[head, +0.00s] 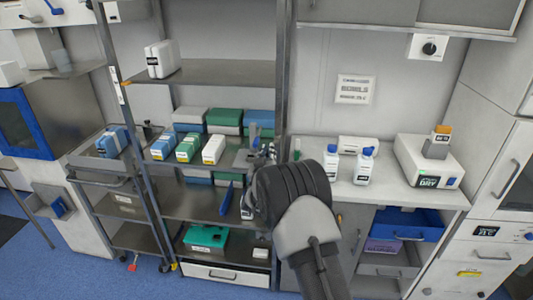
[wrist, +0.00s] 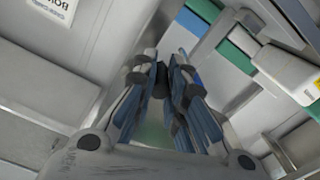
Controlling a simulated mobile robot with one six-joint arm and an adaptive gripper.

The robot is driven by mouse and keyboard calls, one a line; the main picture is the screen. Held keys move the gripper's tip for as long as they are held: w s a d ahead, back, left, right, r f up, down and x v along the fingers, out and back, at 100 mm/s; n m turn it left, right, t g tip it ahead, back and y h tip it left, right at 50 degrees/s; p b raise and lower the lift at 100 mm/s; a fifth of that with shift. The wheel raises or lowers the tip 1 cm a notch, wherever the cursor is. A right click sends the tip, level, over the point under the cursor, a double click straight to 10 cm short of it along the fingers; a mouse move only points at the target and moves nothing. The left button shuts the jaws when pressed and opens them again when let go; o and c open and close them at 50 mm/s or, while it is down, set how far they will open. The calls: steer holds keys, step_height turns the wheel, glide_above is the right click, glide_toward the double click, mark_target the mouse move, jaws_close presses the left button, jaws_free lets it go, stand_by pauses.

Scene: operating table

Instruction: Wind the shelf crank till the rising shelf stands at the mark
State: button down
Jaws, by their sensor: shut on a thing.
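My gripper (wrist: 162,82) is shut on a small black knob (wrist: 161,85), which looks like the crank's handle; it sits between the blue-grey fingers. In the head view my dark wrist covers most of the gripper and the crank, at the right post of the metal rack. The rack has a grey upper shelf (head: 210,73) carrying a white box (head: 160,59). An orange tab (head: 127,83) is at that shelf's left end, close to a pale strip (head: 121,93) on the left post. I cannot tell for certain which strip or tab is the mark.
Blue, green and white boxes (head: 188,147) fill the middle shelf, left of my gripper. A green case (head: 205,240) lies lower down. White bottles (head: 363,166) and a grey-white device (head: 425,165) stand on the counter at right. A cart (head: 115,205) stands at left.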

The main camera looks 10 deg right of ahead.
steer(key=shift+s+d+f+n, duration=0.15)
steer(key=shift+d+n, duration=0.5)
steer(key=shift+n, duration=1.2)
steer(key=shift+s+d+n, duration=0.3)
steer(key=shift+d+n, duration=0.35)
steer(key=shift+n, duration=1.25)
steer(key=shift+s+d+f+n, duration=0.15)
steer(key=shift+d+n, duration=0.5)
steer(key=shift+n, duration=1.2)
steer(key=shift+d+r, duration=0.1)
steer(key=c, duration=1.6)
jaws_free()
steer(key=shift+s, duration=0.15)
steer(key=v, duration=1.2)
